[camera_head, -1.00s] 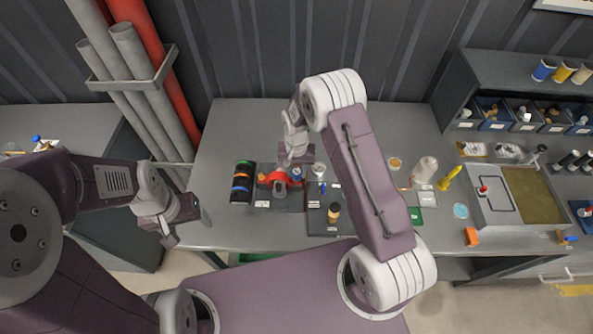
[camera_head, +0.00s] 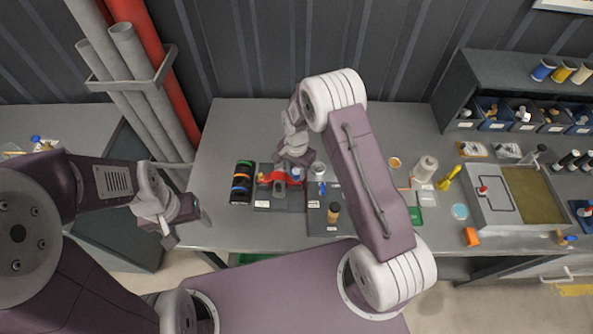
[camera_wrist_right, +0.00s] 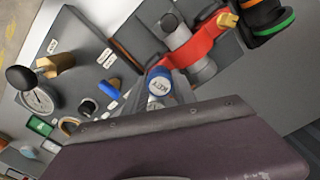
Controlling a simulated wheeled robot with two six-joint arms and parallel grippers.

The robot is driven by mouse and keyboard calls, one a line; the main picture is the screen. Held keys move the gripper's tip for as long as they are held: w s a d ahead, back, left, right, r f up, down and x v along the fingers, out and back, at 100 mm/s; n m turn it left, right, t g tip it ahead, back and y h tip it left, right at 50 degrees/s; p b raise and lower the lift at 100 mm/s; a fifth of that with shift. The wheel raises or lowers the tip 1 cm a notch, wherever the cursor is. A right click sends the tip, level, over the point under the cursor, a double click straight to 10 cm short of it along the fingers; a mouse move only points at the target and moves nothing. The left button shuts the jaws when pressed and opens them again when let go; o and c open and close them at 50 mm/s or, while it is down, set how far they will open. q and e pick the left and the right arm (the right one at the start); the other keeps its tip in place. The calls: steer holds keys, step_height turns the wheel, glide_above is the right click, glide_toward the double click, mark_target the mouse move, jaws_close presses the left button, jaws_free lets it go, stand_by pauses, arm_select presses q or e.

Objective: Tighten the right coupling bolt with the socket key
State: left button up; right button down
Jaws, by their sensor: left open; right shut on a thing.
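The red coupling (camera_head: 279,178) sits on a dark base plate on the bench, and it also shows in the right wrist view (camera_wrist_right: 204,42). My right gripper (camera_wrist_right: 160,84) is shut on the socket key (camera_wrist_right: 159,86), blue with a white top lettered KEY. The key stands at the right end of the coupling, and the fingers and wrist hide much of that end. The right bolt itself is hidden, so I cannot tell how the key sits on it. My left gripper (camera_head: 186,220) is open and empty at the bench's left front edge, away from the coupling.

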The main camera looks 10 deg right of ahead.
steer(key=shift+n, duration=0.4)
steer(key=shift+r+p, duration=1.7)
steer(key=shift+r, duration=0.6)
